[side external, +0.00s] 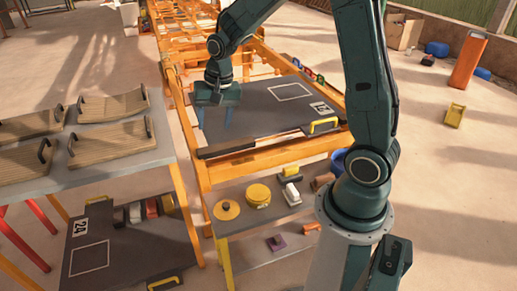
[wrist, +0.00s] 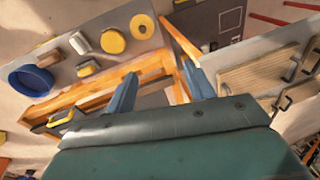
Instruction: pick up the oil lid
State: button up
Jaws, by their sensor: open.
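A flat round yellow lid with a small knob in its middle, which looks like the oil lid (side external: 227,210), lies on the grey lower shelf near its left corner. It also shows at the top of the wrist view (wrist: 142,27). A round yellow tin (side external: 257,195) sits just right of it, apart from it; the wrist view shows it as well (wrist: 113,41). My gripper (side external: 214,122) is above the dark upper board, pointing down, behind and higher than the lid. Its blue fingers (wrist: 158,74) are spread with nothing between them.
The orange frame (side external: 240,170) and dark upper board (side external: 265,122) stand between my gripper and the shelf (side external: 250,247). Small blocks, including a white-topped one (side external: 291,194), lie right of the tin. A table with wooden trays (side external: 112,104) stands at left.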

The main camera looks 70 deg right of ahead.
jog(key=w+d+f+m+g, duration=0.1)
jog(key=d+f+m, duration=0.2)
jog(key=f, duration=1)
jog(key=w+d+f+m+g+y, duration=0.1)
jog(key=d+f+m, duration=0.2)
jog(key=f, duration=1)
jog(key=shift+w+d+m, duration=0.15)
jog(key=shift+d+m, duration=0.1)
jog(key=shift+m, duration=0.75)
jog(key=shift+f, duration=0.1)
send_over(226, 204)
jog(key=shift+d+f, duration=0.25)
jog(key=shift+f, duration=1.85)
jog(key=shift+d+f, duration=0.2)
jog(key=shift+f, duration=1.85)
jog(key=shift+f, duration=0.1)
jog(key=shift+a+f, duration=0.2)
jog(key=shift+f, duration=1.05)
jog(key=shift+a+f, duration=0.15)
jog(key=shift+f, duration=1.05)
jog(key=c, duration=1.1)
